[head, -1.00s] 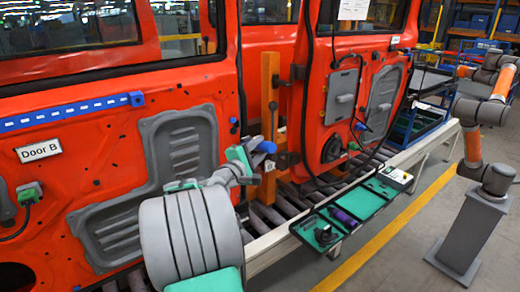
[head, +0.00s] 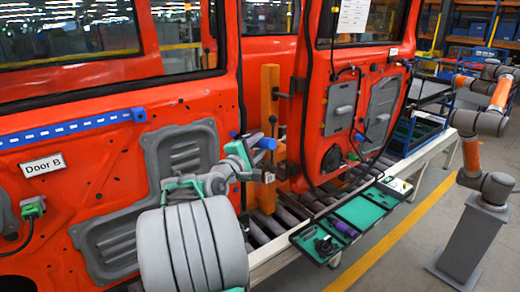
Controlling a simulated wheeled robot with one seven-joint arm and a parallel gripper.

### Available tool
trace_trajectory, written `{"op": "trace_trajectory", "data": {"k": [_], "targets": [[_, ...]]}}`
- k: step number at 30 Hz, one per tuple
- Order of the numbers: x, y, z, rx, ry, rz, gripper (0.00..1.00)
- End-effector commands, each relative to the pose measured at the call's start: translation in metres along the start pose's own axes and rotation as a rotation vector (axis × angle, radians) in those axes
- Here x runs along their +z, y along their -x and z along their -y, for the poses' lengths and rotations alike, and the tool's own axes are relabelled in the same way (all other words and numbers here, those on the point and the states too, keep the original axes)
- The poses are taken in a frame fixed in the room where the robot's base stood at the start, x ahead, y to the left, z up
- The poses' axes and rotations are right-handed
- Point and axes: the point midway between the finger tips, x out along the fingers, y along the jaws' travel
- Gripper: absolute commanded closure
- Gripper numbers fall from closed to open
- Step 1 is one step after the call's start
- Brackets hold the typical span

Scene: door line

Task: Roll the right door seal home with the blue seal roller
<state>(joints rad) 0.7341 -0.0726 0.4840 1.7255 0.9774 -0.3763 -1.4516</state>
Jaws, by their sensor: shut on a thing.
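My gripper (head: 243,154), grey with green parts, is at the picture's middle, in front of the gap between the two orange-red doors. It is shut on the blue seal roller (head: 266,142), whose blue end points right. The roller appears in front of the orange post (head: 270,105) and apart from the right door (head: 345,70). The right door's black seal (head: 308,105) runs down its left edge and curves along the bottom. I cannot tell from here whether the seal is seated. My arm hides part of the left door.
A tool tray with green mats (head: 360,212) hangs at the line's front rail. Another robot arm (head: 480,120) stands on a pedestal at right.

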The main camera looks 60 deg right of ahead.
Motion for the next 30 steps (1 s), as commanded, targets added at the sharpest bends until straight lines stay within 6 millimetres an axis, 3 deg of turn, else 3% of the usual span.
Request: {"op": "trace_trajectory", "data": {"k": [9, 30], "targets": [[0.007, -0.001, -0.024, 0.004, -0.005, -0.001, 1.0], [0.02, -0.002, -0.058, 0.003, -0.003, -0.001, 1.0]]}}
